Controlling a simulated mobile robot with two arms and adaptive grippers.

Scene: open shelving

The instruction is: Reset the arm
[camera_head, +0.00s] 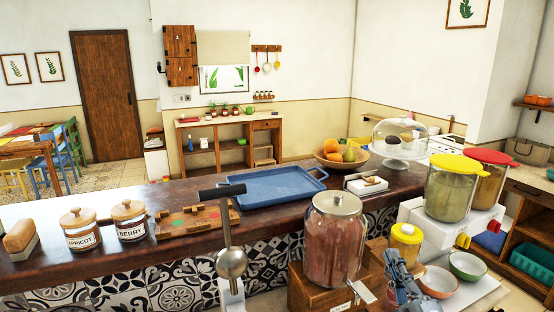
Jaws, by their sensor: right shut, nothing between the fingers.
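My right gripper (392,262) shows at the lower right of the head view as a grey-blue, jointed shape. It is shut and empty. It stands in front of the counter, just right of the large glass jar with reddish contents (334,245) and close to the yellow-lidded small jar (405,243). I cannot tell whether it touches either of them. Most of my right arm is out of the picture. My left gripper is not in view.
Two bowls (438,284) sit right of the gripper. Tall yellow-lidded (452,190) and red-lidded jars stand behind them. A dark counter holds a blue tray (275,187), labelled jars (80,230), a fruit bowl (341,158) and a glass-domed stand (399,140). A metal appliance (231,262) stands in front.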

